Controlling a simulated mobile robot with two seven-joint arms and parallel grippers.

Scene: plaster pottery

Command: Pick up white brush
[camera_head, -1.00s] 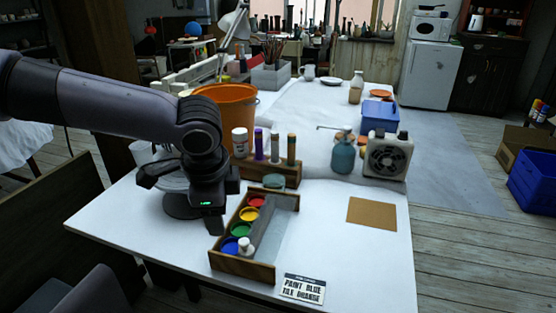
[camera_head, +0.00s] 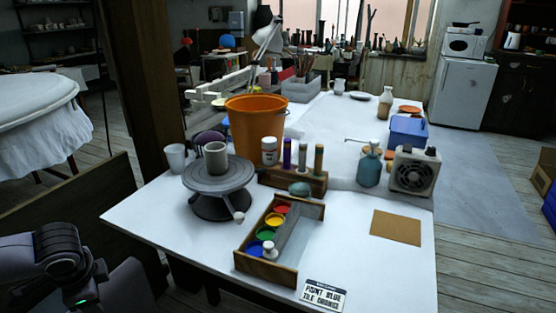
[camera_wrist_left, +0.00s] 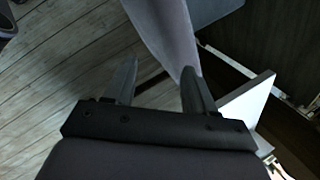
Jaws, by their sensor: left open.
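I cannot clearly make out a white brush. A small white knob-shaped item (camera_head: 268,250) stands at the near end of the wooden paint tray (camera_head: 263,271), by the blue paint; I cannot tell whether it is part of a brush. Several brushes stand in a grey box (camera_head: 300,91) at the back, too small to tell apart. My left gripper shows in the left wrist view (camera_wrist_left: 158,66), open and empty, with the plank floor and dark furniture beyond its fingers. In the head view my left arm is low at the left, off the table. My right gripper is not seen.
A banding wheel (camera_head: 219,176) with a grey cup (camera_head: 216,158) stands left of the tray. Behind are an orange bucket (camera_head: 256,128) and a wooden bottle rack (camera_head: 290,182). A brown board (camera_head: 396,227) and a sign card (camera_head: 325,295) lie at the right and front.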

